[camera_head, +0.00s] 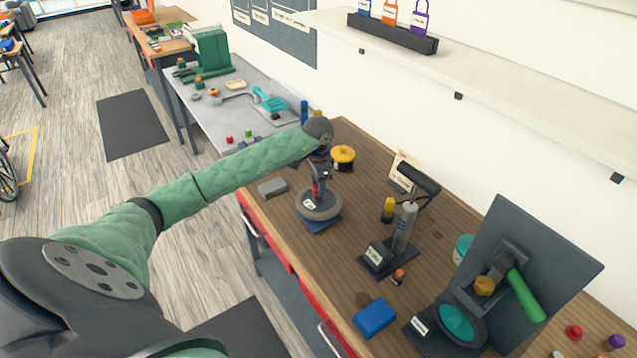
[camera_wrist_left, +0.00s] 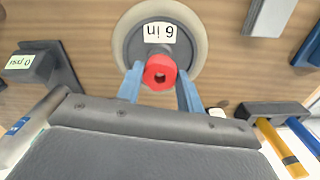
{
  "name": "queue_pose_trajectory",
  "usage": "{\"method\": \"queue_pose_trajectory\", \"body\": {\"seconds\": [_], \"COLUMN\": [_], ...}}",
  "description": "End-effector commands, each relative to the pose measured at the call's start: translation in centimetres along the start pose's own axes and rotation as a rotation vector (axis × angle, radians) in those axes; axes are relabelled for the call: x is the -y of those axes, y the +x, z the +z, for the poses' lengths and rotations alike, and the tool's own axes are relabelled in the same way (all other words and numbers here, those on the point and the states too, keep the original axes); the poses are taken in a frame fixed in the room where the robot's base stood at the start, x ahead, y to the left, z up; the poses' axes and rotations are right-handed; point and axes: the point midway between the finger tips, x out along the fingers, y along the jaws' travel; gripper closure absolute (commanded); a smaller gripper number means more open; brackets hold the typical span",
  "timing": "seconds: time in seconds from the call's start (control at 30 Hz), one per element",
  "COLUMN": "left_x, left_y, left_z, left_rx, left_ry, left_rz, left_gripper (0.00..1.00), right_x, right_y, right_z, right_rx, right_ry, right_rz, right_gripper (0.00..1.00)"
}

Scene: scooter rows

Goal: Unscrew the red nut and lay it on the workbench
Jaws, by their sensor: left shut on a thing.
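The red nut (camera_head: 316,190) is between the fingers of my left gripper (camera_head: 318,184) in the head view, above the middle of a grey wheel (camera_head: 334,212) lying flat on a blue base (camera_head: 322,227). In the left wrist view the nut (camera_wrist_left: 159,72) has a dark centre hole, and the blue fingertips of my left gripper (camera_wrist_left: 158,86) are shut on its two sides. The wheel (camera_wrist_left: 190,25) shows behind it with a "6 in" label. I cannot tell whether the nut is still on a thread or just clear. The wooden workbench (camera_head: 335,262) is underneath. My right gripper is out of view.
A grey block (camera_head: 272,187) lies left of the wheel, a yellow-topped pot (camera_head: 343,155) behind it. A pump stand (camera_head: 401,228) stands to the right, with a blue box (camera_head: 374,318) nearer me. Bare wood lies in front of the wheel. Another red piece (camera_head: 574,332) lies far right.

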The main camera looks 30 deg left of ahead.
Motion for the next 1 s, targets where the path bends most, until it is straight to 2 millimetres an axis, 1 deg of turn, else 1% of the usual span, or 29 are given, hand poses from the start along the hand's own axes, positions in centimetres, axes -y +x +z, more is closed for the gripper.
{"method": "queue_pose_trajectory", "body": {"seconds": [0.03,0.23,0.57,0.67,0.8,0.87,1.0], "left_x": [0.4,0.3,0.3,0.3,0.4,0.3,0.3], "left_y": [-0.5,-0.6,-0.7,-0.7,-0.5,-0.3,-0.4], "left_z": [0.0,-0.1,-0.3,-0.3,0.0,-0.2,-0.3], "left_rx": [-0.005,-0.006,-0.011,-0.009,-0.006,-0.009,-0.011], "left_ry": [-0.008,-0.026,-0.085,-0.106,-0.137,-0.152,-0.192], "left_rz": [-0.007,-0.007,-0.008,-0.007,-0.005,-0.006,-0.008], "left_gripper": [0.85,0.85,0.84,0.85,0.85,0.85,0.85], "right_x": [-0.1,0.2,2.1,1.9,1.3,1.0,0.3], "right_y": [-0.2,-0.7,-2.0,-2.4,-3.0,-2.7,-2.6], "right_z": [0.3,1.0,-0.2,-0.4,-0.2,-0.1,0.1], "right_rx": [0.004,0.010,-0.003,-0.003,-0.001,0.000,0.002], "right_ry": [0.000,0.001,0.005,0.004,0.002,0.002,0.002], "right_rz": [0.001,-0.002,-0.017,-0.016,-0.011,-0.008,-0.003], "right_gripper": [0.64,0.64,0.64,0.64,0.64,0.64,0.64]}}
